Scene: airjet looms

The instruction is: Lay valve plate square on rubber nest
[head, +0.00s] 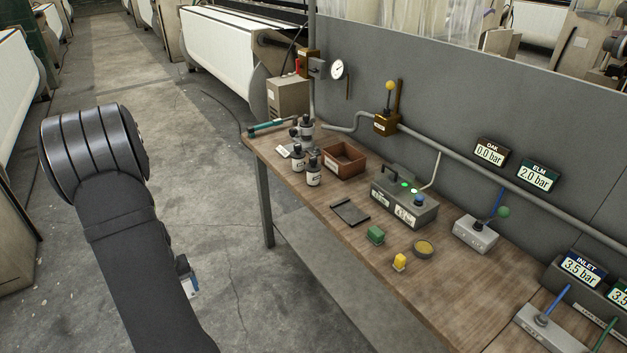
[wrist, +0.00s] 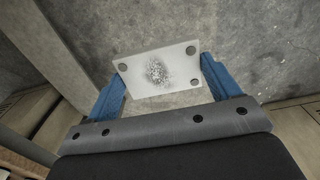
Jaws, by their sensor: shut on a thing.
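The valve plate (wrist: 157,70) is a pale rectangular plate with dark round spots near three corners and a speckled grey patch in its middle. My gripper (wrist: 163,74) is shut on it, with one blue finger at each short side; the plate looks slightly tilted in the wrist view. Concrete floor lies below it. In the head view my gripper (head: 189,282) is mostly hidden behind my arm, left of the bench and apart from it. A dark flat pad (head: 350,212), which looks like the rubber nest, lies empty near the bench's front edge.
A grey panel with pipework stands behind.

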